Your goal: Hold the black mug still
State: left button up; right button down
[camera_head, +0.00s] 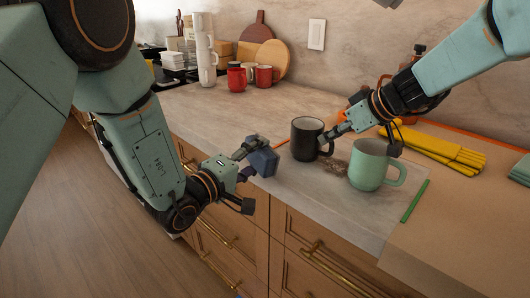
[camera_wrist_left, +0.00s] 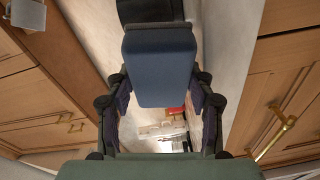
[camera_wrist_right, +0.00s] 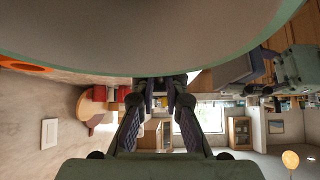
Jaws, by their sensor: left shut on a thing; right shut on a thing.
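The black mug (camera_head: 306,138) stands upright on the counter, its handle to the right. My right gripper (camera_head: 333,139) reaches in from the right and is shut at the handle side of the mug; the fingertips partly hide the handle. In the right wrist view its fingers (camera_wrist_right: 161,98) close on a dark piece, mostly hidden. My left gripper (camera_head: 248,177) is shut on a dark blue block (camera_head: 264,160) at the counter's front edge, left of the mug. The block (camera_wrist_left: 160,62) fills the space between the fingers in the left wrist view, with a black shape (camera_wrist_left: 150,10) beyond it.
A mint green mug (camera_head: 368,168) stands close right of the black mug, under my right wrist. Brown crumbs (camera_head: 335,167) lie between them. A green stick (camera_head: 414,201) and yellow pieces (camera_head: 440,148) lie to the right. Red mugs (camera_head: 237,78) stand farther back; the counter between is clear.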

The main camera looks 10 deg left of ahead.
jog(key=c, duration=1.3)
grip_release()
jog(key=v, duration=1.2)
pick_arm(q)
jog(key=shift+w, duration=0.1)
pick_arm(e)
jog(key=shift+r, duration=3)
